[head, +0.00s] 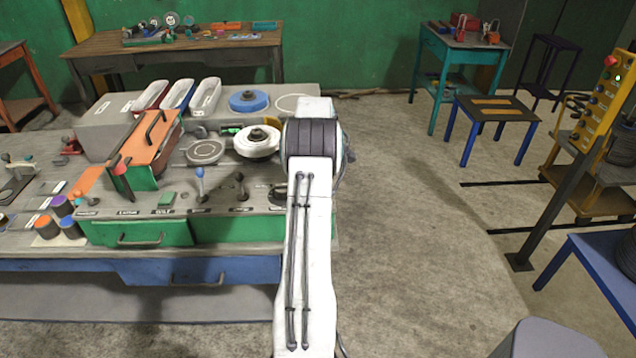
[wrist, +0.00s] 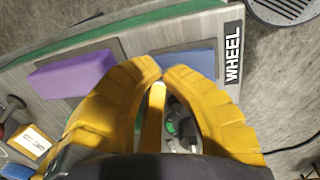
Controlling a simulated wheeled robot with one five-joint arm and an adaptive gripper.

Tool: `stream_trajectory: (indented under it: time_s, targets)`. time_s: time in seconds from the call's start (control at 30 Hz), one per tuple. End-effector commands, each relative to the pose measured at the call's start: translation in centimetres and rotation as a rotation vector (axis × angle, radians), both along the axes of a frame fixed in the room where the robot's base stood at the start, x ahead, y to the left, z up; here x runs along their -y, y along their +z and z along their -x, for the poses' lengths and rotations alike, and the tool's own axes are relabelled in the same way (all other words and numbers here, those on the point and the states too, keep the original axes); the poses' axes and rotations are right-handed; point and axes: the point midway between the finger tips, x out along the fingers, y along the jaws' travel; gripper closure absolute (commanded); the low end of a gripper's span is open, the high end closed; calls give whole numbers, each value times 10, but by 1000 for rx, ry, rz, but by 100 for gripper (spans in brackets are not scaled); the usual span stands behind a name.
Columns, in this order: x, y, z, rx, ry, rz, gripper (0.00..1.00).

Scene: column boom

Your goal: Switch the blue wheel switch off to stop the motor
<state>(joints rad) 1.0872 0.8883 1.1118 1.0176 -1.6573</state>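The blue wheel switch (wrist: 196,63) shows in the wrist view as a flat blue rocker in a dark frame, beside the label WHEEL (wrist: 233,58). My gripper (wrist: 163,72) has yellow fingers whose tips come together just in front of the switch's near edge and hide part of it. The fingers look shut, with nothing seen held between them. I cannot tell whether the tips touch the switch. Its on or off position is not clear. In the head view, my white arm hides the gripper and the switch.
A purple rocker (wrist: 75,73) lies left of the blue one. In the head view the grey workbench (head: 215,235) holds levers, an orange-topped box (head: 150,140), a white round dish (head: 256,142) and a blue disc (head: 248,100). Open floor (head: 410,220) lies to the right.

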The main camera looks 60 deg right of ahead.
Motion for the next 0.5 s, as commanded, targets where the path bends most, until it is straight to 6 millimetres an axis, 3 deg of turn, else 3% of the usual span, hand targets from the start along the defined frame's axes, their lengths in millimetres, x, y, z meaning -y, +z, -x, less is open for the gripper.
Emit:
stream_trajectory:
  time_s: [0.5]
  targets:
    - [0, 14, 0, -2, 0, -3, 100]
